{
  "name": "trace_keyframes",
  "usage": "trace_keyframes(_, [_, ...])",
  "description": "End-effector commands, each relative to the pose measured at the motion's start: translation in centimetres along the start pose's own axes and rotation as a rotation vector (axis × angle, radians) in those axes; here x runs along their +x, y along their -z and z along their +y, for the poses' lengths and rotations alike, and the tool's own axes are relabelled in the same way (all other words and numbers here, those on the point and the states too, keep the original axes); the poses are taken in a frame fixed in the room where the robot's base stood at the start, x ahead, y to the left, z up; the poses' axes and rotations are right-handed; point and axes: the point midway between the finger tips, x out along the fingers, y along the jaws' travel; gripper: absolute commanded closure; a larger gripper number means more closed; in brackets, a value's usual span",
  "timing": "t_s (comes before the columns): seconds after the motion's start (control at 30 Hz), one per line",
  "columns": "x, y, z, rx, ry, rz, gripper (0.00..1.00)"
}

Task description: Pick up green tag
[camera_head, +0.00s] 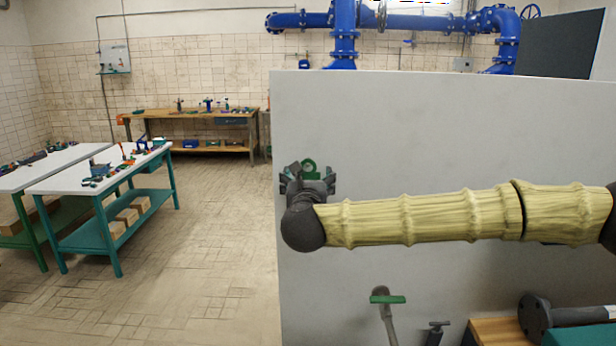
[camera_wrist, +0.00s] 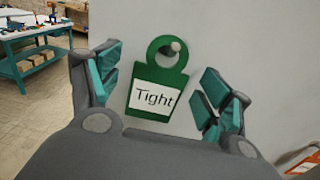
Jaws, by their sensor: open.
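The green tag (camera_wrist: 157,88) hangs by its ring from a peg on a pale panel in the wrist view. It has a white label reading "Tight" and is tilted slightly. My gripper (camera_wrist: 160,85) is open, with teal-padded fingers on the left and right of the tag, apart from it. In the head view my gripper (camera_head: 308,178) is at the panel's left part. The top of the green tag (camera_head: 309,168) shows there behind the gripper; its lower part is hidden.
The pale panel (camera_head: 430,130) fills the right side. A green-handled tap (camera_head: 387,299) stands low in front of it. White-topped tables (camera_head: 75,182) with tools stand at the left, and a wooden workbench (camera_head: 190,115) stands at the back. The floor between them is clear.

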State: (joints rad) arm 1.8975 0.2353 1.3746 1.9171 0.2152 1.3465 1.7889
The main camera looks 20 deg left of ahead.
Motion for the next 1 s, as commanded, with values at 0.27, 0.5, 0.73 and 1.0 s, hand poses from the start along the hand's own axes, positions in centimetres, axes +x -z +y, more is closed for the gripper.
trace_keyframes(0.27, [1.47, 0.06, -0.06, 0.000, 0.001, 0.001, 0.21])
trace_keyframes(0.5, [1.45, 0.08, -0.05, 0.000, 0.001, 0.000, 0.32])
trace_keyframes(0.73, [1.44, 0.07, -0.05, 0.000, 0.001, 0.000, 0.64])
trace_keyframes(1.0, [1.44, 0.04, -0.05, 0.000, 0.001, 0.000, 0.64])
